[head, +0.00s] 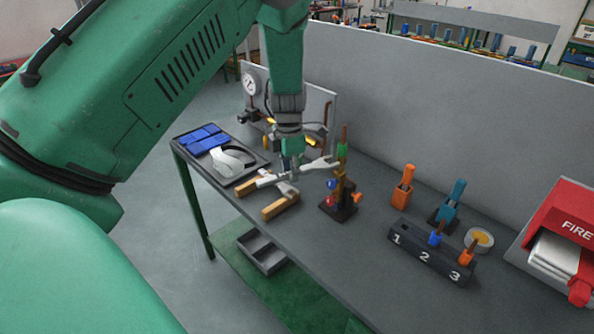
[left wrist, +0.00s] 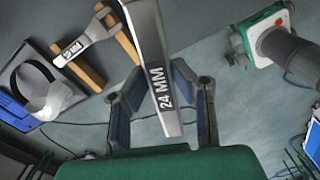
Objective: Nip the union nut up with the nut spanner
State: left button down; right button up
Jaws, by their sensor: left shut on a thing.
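My left gripper (head: 291,158) points down over the bench and is shut on a grey spanner (head: 318,168). In the left wrist view the spanner (left wrist: 153,45) passes between the fingers (left wrist: 164,92), its label reading 24 MM. A second grey spanner (left wrist: 82,45) lies across two wooden blocks (head: 281,206); its label is hard to read. Right of the held spanner's end stands an upright fitting (head: 341,198) on a black base, with blue and orange-red knobs. I cannot make out the union nut clearly. My right gripper is not in view.
A tray (head: 250,178) with a white headset and blue items lies left. A gauge (head: 251,83) stands behind my gripper. To the right are orange (head: 402,188) and teal (head: 452,203) tools, a numbered black block (head: 405,250), a tape roll (head: 479,239) and a red fire box (head: 570,215).

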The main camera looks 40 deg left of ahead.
pick_arm(q)
jog(key=shift+s+a, duration=0.5)
jog(key=shift+s, duration=0.3)
jog(key=shift+s+a, duration=0.1)
jog(key=shift+s, duration=0.35)
jog(key=shift+f, duration=0.1)
